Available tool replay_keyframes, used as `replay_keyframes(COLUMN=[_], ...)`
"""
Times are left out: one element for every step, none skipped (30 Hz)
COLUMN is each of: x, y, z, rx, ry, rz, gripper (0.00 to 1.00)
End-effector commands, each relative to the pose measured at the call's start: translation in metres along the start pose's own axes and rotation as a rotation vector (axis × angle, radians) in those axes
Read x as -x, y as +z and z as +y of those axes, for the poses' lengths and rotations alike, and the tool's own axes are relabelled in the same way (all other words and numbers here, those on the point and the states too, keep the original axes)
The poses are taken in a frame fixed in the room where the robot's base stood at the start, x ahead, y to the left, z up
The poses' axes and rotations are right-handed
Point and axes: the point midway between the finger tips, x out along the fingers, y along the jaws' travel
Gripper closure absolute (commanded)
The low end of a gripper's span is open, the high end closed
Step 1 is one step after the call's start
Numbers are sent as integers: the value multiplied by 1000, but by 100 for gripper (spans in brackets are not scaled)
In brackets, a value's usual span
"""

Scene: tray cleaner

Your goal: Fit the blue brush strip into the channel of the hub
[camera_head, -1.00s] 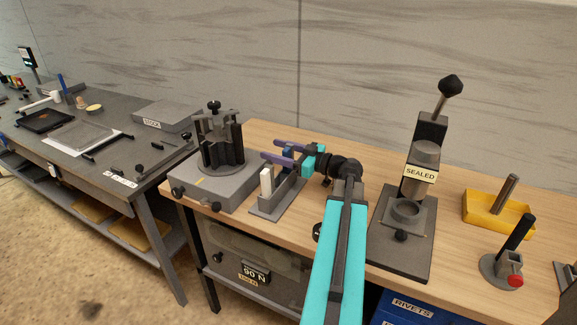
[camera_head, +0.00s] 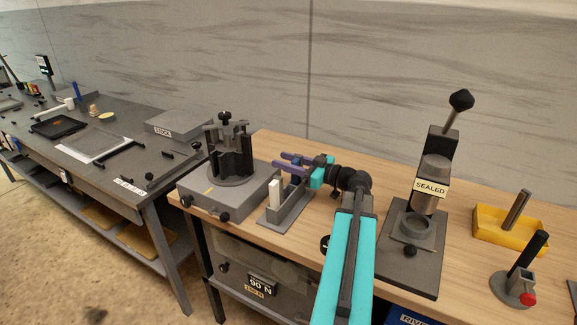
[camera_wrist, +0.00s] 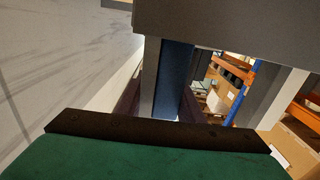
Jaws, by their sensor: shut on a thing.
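The blue brush strip (camera_wrist: 173,80) stands upright between my dark purple fingers in the wrist view, beside a grey upright. My gripper (camera_head: 280,160) is shut on it at the grey rack (camera_head: 286,210); the strip shows only as a small dark blue patch (camera_head: 296,180) in the head view. It seems to be still in the rack, but its lower end is hidden. The hub (camera_head: 230,150) is a dark upright fluted body with a knob on top. It stands on a grey block (camera_head: 212,194), left of my gripper. Its channels are too small to judge.
A white strip (camera_head: 275,192) stands in the rack's front. A lever press marked SEALED (camera_head: 433,190) is right of my arm. Clear wood lies between my arm and the press.

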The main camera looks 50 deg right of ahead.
Motion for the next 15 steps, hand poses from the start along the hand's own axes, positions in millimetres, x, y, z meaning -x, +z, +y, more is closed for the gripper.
replay_keyframes(x=[0, 0, 0, 0, 0, 0, 0, 0, 0, 0, 0, 0, 0, 0, 0], y=[-2, -3, -5, -7, -9, -12, -15, -17, -21, -24, -28, -32, -36, -40, -45], z=[0, 0, 0, 0, 1, 1, 1, 1, 1, 1, 1, 2, 2, 2, 2], rx=[1, 1, 2, 2, 3, 3, 2, 3, 3, 3, 3, 3, 4, 4, 3], ry=[0, 0, 0, 0, 0, 0, 0, 1, 1, 1, 1, 1, 1, 1, 1], rz=[1, 1, 1, 1, 1, 1, 1, 1, 1, 2, 2, 2, 2, 2, 2], gripper=[100, 100, 100, 100, 100, 100, 100, 100, 100, 100, 100, 100, 100, 100, 100])
